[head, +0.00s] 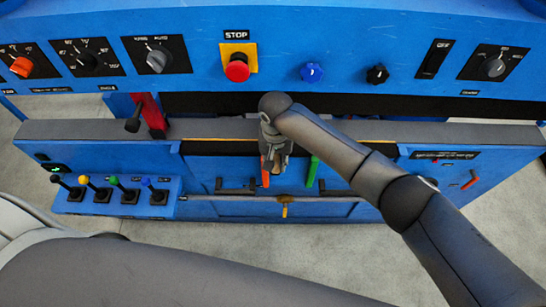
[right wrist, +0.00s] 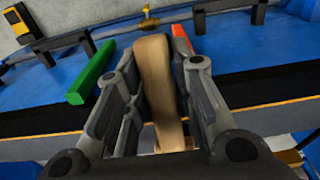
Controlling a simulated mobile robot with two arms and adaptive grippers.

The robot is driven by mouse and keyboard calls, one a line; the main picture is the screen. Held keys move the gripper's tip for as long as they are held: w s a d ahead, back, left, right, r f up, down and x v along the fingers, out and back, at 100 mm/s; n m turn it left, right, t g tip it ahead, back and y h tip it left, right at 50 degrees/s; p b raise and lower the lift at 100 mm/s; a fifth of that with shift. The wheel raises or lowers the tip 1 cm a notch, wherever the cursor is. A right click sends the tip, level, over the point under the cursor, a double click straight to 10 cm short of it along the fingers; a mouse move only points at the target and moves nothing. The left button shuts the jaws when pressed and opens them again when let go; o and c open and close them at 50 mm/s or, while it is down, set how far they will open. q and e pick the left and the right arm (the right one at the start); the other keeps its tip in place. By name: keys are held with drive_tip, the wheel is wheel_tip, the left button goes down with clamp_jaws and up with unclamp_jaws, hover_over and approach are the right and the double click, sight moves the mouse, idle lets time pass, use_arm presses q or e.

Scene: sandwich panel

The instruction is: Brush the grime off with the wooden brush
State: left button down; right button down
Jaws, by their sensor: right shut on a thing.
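My right gripper (head: 273,163) is in front of the middle of the lower blue panel (head: 350,208) in the head view. In the right wrist view, the same gripper (right wrist: 150,75) is shut on the wooden brush (right wrist: 155,82). The brush's tan handle lies lengthwise between the two fingers. Its bristles cannot be made out. I cannot clearly make out the grime in either view. My left gripper is not in view.
Red-orange (head: 265,172) and green (head: 312,171) handles are close to the right gripper. A red stop button (head: 237,67) and several knobs line the upper panel. Several coloured levers (head: 101,190) stand at left. A grey ledge (head: 80,129) crosses between the panels.

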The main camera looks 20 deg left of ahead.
drive_tip(key=d+p, duration=0.1)
drive_tip(key=d, duration=0.1)
drive_tip(key=w+d+p, duration=0.1)
drive_tip(key=d+p, duration=0.1)
drive_tip(key=shift+w+f, duration=0.1)
drive_tip(key=shift+f, duration=0.05)
idle(0.4)
drive_tip(key=shift+d, duration=0.1)
drive_tip(key=shift+w+d+f+p, duration=0.1)
drive_tip(key=shift+w+d+p, duration=0.1)
drive_tip(key=shift+d+p, duration=0.35)
drive_tip(key=shift+w+d+p, duration=0.15)
drive_tip(key=shift+d+p, duration=0.05)
drive_tip(key=shift+d, duration=0.6)
drive_tip(key=shift+w+d+f+p, duration=0.1)
drive_tip(key=shift+w+d+p, duration=0.1)
drive_tip(key=shift+d+p, duration=0.35)
drive_tip(key=shift+d, duration=0.15)
drive_tip(key=shift+d, duration=0.1)
